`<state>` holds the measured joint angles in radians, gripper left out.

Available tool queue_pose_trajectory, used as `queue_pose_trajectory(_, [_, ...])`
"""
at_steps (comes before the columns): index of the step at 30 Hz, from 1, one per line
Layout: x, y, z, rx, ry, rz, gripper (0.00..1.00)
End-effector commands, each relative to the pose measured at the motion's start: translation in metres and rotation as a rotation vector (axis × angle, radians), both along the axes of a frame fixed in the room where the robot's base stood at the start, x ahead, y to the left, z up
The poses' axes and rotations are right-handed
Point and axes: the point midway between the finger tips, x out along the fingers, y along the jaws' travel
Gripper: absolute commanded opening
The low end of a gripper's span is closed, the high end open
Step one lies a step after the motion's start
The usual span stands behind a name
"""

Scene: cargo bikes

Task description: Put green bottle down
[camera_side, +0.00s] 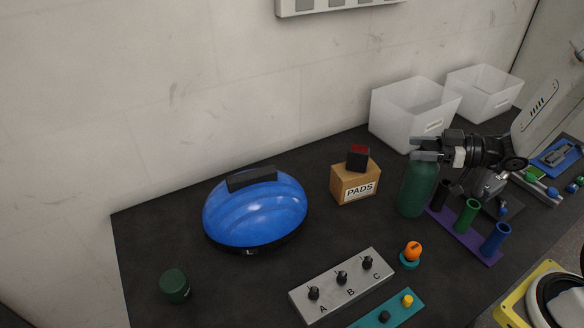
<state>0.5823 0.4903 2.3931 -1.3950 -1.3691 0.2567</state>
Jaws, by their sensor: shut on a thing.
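A dark green bottle (417,188) stands upright at the right of the black table, beside the purple tube rack. My gripper (426,149) reaches in from the right and is shut on the bottle's upper end. The gripper's fingers hide the top of the bottle. The bottle's base appears at or very near the table surface; I cannot tell whether it touches.
A purple rack (464,232) with coloured tubes is right of the bottle. A PADS box (355,183) is to its left, and white bins (408,112) are behind. Table between helmet and panel is clear.

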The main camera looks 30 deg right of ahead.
Motion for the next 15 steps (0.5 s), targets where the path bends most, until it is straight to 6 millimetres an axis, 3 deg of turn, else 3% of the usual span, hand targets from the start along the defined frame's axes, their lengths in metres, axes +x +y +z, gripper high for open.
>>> queue_pose_trajectory(15, [0.0,0.0,-0.031,0.001,-0.003,0.0,0.0])
